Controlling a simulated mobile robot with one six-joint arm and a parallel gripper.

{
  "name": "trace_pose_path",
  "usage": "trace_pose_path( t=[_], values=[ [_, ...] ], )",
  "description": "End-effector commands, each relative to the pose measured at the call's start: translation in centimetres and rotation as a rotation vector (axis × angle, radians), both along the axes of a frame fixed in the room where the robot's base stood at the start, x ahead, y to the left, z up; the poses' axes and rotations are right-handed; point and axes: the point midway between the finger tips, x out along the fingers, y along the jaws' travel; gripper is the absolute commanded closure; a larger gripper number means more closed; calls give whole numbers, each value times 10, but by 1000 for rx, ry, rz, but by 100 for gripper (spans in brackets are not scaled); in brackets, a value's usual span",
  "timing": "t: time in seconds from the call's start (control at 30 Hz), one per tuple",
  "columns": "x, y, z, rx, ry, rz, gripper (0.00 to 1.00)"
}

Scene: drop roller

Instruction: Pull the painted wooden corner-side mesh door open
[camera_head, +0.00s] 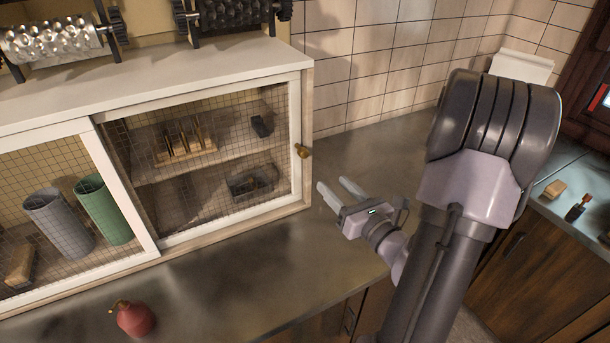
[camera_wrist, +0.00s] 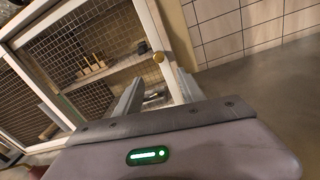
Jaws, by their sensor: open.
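The white-painted, wood-framed mesh door (camera_head: 222,92) on the corner side of the cabinet appears closed in the head view. A small brass knob (camera_head: 303,151) sits on its right stile. My gripper (camera_head: 335,191) is open and empty, just right of and below the knob, apart from it. In the wrist view, the same door (camera_wrist: 150,22) and the knob (camera_wrist: 159,57) show ahead. The knob appears above the space between my two fingers (camera_wrist: 158,95), nearer the right finger. The fingers hide part of the door's lower frame.
A second mesh door (camera_head: 100,165) is left, with grey and green cylinders behind its mesh. Textured rollers (camera_head: 52,38) stand on the cabinet top. A red oil can (camera_head: 134,318) stands on the metal counter (camera_head: 215,290). The tiled wall (camera_head: 375,70) is behind; counter near the knob is clear.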

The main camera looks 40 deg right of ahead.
Motion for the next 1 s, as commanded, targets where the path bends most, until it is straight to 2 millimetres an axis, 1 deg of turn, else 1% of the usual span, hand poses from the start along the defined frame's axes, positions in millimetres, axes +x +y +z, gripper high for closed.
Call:
trace_pose_path(
  t=[0.03, 0.1, 0.13, 0.2, 0.3, 0.4, 0.5, 0.6, 0.67, 0.93, 1.0],
  values=[
    [5, 0, -12, -9, -3, 0, 53],
    [11, 0, -10, -6, -9, -3, 53],
    [18, -1, -5, 0, -8, -2, 53],
    [41, -4, 1, 4, -6, 1, 53],
    [70, -10, 2, 5, -6, 0, 53],
    [93, -15, 2, 4, -7, -1, 53],
    [110, -19, 2, 4, -6, -3, 53],
    [120, -21, 2, 5, -6, -4, 53],
    [123, -22, 2, 5, -5, -5, 53],
    [124, -22, 3, 5, -5, -5, 53],
    [124, -22, 3, 5, -5, -5, 67]
  ],
)
